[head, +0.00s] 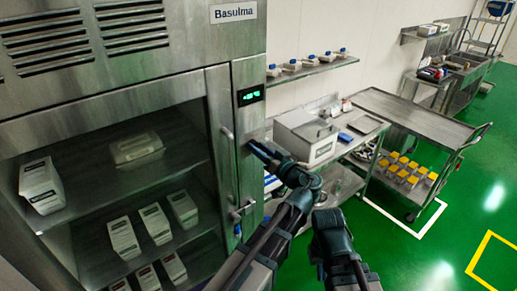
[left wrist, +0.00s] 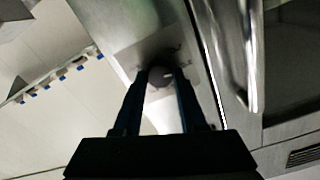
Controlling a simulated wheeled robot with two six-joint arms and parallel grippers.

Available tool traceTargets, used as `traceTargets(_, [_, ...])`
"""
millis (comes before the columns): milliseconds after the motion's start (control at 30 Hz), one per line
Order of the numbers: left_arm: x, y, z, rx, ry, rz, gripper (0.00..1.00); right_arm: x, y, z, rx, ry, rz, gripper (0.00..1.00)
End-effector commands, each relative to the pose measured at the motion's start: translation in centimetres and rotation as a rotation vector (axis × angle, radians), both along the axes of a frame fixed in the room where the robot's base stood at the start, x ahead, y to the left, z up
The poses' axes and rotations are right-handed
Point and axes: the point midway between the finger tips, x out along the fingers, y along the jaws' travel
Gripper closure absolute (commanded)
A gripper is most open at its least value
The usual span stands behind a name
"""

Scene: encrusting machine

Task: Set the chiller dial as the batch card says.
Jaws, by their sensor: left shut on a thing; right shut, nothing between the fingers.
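The steel chiller (head: 155,85) labelled Basulma fills the left of the head view. Its small display (head: 251,95) glows green, but the digits are too small to read. My left gripper (head: 260,150) reaches the panel below the display and hides the dial there. In the left wrist view, the round dark dial (left wrist: 160,76) sits between the fingertips of the left gripper (left wrist: 162,82), which is shut on it. A light mark shows on the dial; its setting cannot be read. My right gripper (head: 328,218) is shut and empty, right of the left arm. I cannot make out a batch card.
A vertical door handle (head: 228,150) stands left of the dial. White tubs (head: 40,185) sit inside behind the glass. A bench with a steel box (head: 305,135) stands right of the chiller, and a cart (head: 415,120) beyond it. Green floor (head: 430,245) at right is clear.

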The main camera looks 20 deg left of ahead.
Motion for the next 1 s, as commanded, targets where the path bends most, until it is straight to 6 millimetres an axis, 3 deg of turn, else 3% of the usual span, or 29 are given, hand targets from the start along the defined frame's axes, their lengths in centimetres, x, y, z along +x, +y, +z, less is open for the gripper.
traceTargets(267, [-0.16, 0.0, -0.23, -0.008, 0.002, 0.002, 1.0, 0.0, 0.0, -0.06, 0.0, 0.0, 0.0, 1.0])
traceTargets(300, [-0.16, 0.0, -0.22, -0.008, 0.002, 0.002, 0.56, 0.0, -0.01, -0.06, 0.0, 0.0, 0.0, 1.0])
traceTargets(467, [-0.11, -0.01, -0.16, -0.005, 0.002, 0.001, 0.29, 0.0, 0.0, -0.04, 0.0, 0.0, 0.0, 1.0])
traceTargets(1000, [-0.5, 0.18, -0.07, -0.002, 0.002, 0.001, 0.29, 0.0, 0.0, -0.01, 0.0, 0.0, 0.0, 1.0])
